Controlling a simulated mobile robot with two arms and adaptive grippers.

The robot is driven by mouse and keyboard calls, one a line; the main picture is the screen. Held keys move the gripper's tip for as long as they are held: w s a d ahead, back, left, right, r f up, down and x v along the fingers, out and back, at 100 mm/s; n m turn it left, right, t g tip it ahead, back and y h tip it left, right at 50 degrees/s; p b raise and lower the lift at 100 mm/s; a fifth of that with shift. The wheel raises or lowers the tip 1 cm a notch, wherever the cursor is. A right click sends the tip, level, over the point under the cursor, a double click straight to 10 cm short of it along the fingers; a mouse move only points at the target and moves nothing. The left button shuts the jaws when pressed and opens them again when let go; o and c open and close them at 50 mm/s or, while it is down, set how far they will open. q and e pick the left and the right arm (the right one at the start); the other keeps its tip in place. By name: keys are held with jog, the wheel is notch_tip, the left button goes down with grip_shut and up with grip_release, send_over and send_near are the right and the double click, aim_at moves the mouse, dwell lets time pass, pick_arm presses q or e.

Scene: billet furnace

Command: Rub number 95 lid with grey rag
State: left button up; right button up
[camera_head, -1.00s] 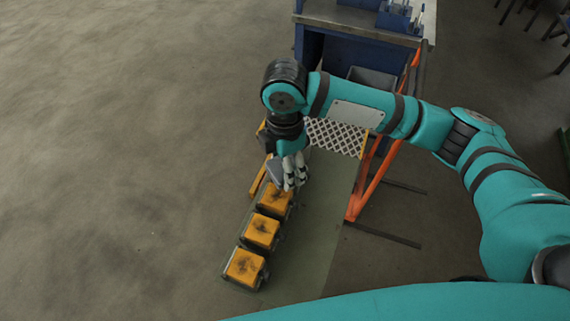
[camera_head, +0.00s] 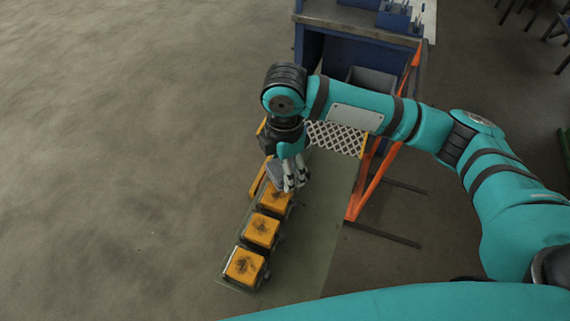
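Three yellow-orange lids with dark smudges sit in a row on dark boxes: the far lid (camera_head: 277,199), the middle lid (camera_head: 260,231) and the near lid (camera_head: 245,266). Their numbers are too small to read. My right gripper (camera_head: 294,185) points down over the far lid, with its fingers close together. A grey cloth-like piece (camera_head: 274,174), which looks like the grey rag, is at the left of the fingers and seems held by them. It overlaps the far edge of the far lid; whether it touches cannot be told. My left gripper is not in view.
An orange frame (camera_head: 375,185) and a white lattice panel (camera_head: 336,138) are right of the lids. The floor on the left is clear.

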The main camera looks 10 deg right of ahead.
jog(key=shift+f, duration=0.55)
